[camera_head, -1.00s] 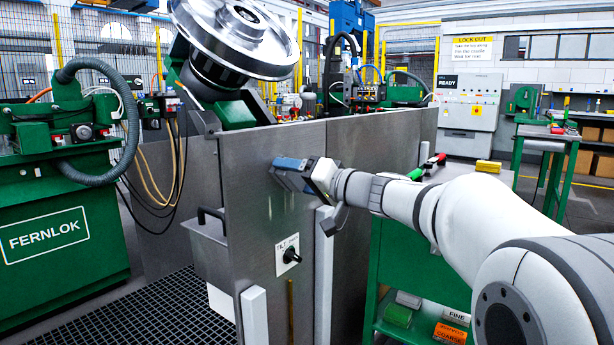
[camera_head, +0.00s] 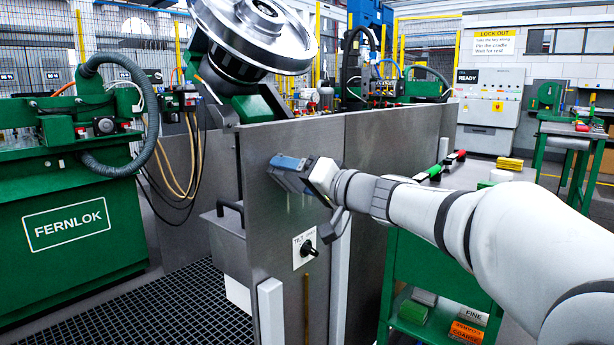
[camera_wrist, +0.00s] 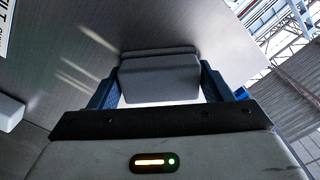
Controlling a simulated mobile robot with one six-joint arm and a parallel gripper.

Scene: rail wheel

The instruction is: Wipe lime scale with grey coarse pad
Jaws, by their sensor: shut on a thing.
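My gripper (camera_head: 288,168) is shut on a grey pad (camera_wrist: 160,76), a block held between its blue fingers in the wrist view. The pad's far face appears to rest against the grey metal panel (camera_head: 268,215) below the tilted wheel; exact contact is hard to tell. Pale slanting streaks (camera_wrist: 96,38), which may be lime scale or reflections, show on the panel left of the pad in the wrist view. In the head view the pad is mostly hidden by my gripper.
A TILT knob (camera_head: 308,248) sticks out of the panel below my gripper. A large metal wheel (camera_head: 256,35) sits tilted above. A green cart (camera_head: 425,270) at right has blocks on its lower shelf, with FINE (camera_head: 474,314) and COARSE (camera_head: 466,332) labels.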

